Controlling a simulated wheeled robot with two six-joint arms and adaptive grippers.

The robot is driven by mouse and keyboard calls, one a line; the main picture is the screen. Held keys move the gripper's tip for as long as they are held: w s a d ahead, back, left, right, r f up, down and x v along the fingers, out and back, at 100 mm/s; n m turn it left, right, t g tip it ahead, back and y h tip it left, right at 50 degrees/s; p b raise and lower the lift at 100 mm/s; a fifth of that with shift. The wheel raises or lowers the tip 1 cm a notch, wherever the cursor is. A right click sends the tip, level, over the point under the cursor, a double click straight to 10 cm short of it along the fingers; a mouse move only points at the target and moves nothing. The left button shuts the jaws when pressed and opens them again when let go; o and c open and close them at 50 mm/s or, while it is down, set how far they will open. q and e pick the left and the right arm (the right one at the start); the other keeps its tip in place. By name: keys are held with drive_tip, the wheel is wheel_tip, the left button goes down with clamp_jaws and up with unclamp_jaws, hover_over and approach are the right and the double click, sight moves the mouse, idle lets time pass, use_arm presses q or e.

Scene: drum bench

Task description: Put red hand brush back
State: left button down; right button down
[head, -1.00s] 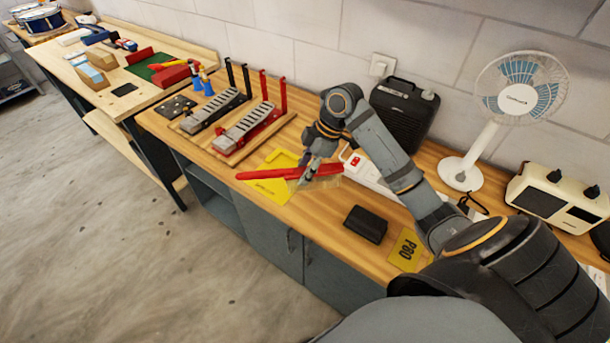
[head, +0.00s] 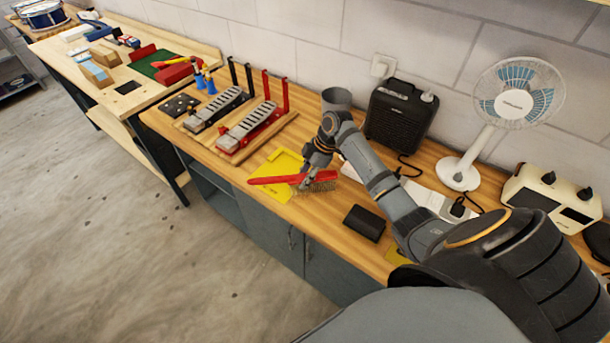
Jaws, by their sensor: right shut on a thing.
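The red hand brush (head: 278,180) has a long red handle pointing left and pale bristles facing down at its right end. My right gripper (head: 306,184) is shut on the brush near where the handle meets the bristles. The brush is over the right part of a yellow sheet (head: 282,164) on the wooden bench. I cannot tell whether the bristles touch the bench. My left gripper is not in view.
A black block (head: 365,223) lies near the bench's front edge. Two pedals, one with red posts (head: 250,128), stand to the left. A black heater (head: 398,115), a white fan (head: 515,103) and a power strip (head: 430,199) are behind my arm.

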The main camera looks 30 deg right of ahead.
drive_tip(key=shift+f, duration=0.55)
drive_tip(key=c, duration=1.2)
unclamp_jaws()
drive_tip(key=shift+s, duration=0.15)
drive_tip(key=shift+o, duration=1.2)
drive_tip(key=shift+w, duration=0.2)
drive_tip(key=shift+s+r, duration=0.1)
drive_tip(key=shift+r, duration=0.15)
drive_tip(key=b+v, duration=0.3)
drive_tip(key=v, duration=0.8)
drive_tip(key=shift+d+r, duration=0.15)
drive_tip(key=shift+r, duration=0.1)
drive_tip(key=shift+d+r, duration=0.1)
drive_tip(key=shift+r, duration=0.45)
drive_tip(key=shift+s, duration=0.1)
